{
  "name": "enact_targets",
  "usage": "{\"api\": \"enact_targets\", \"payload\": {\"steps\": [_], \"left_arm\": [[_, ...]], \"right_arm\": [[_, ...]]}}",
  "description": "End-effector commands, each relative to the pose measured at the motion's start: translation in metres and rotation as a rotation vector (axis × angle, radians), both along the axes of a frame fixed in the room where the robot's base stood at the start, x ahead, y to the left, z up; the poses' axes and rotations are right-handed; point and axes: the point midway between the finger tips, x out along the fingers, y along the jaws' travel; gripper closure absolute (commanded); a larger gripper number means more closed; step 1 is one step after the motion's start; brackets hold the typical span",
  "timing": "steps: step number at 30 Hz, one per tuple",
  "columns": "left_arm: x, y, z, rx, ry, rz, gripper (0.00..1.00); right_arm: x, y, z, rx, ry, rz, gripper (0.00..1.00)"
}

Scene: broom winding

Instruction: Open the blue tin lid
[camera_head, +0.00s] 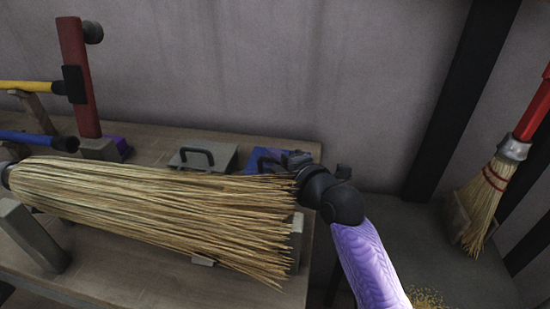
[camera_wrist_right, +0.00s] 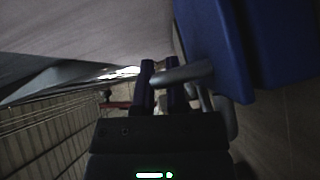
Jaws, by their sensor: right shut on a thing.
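The blue tin lid (camera_head: 252,161) shows at the back of the bench in the head view, partly hidden behind my right gripper (camera_head: 276,162) and the broom bristles. In the right wrist view the blue lid (camera_wrist_right: 222,45) fills the upper right, with a grey bar handle (camera_wrist_right: 182,75) on it. My right gripper (camera_wrist_right: 160,82) is shut on this handle, its two dark purple fingers at the bar. I cannot tell how far the lid is raised; the tin below it is hidden. My left gripper is not in view.
A large straw broom head (camera_head: 150,205) lies across the bench in front of the lid. A grey lid with a dark handle (camera_head: 197,158) is left of the blue one. A red post (camera_head: 78,80) stands at left. Another broom (camera_head: 485,195) leans at right.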

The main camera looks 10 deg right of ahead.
Motion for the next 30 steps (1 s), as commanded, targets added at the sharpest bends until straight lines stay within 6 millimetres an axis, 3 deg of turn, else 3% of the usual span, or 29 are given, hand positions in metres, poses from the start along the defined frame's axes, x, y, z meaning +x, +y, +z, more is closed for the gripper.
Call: {"api": "enact_targets", "payload": {"steps": [30], "left_arm": [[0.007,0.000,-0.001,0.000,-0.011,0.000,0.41]], "right_arm": [[0.000,0.000,-0.001,-0.001,0.005,0.001,1.00]]}}
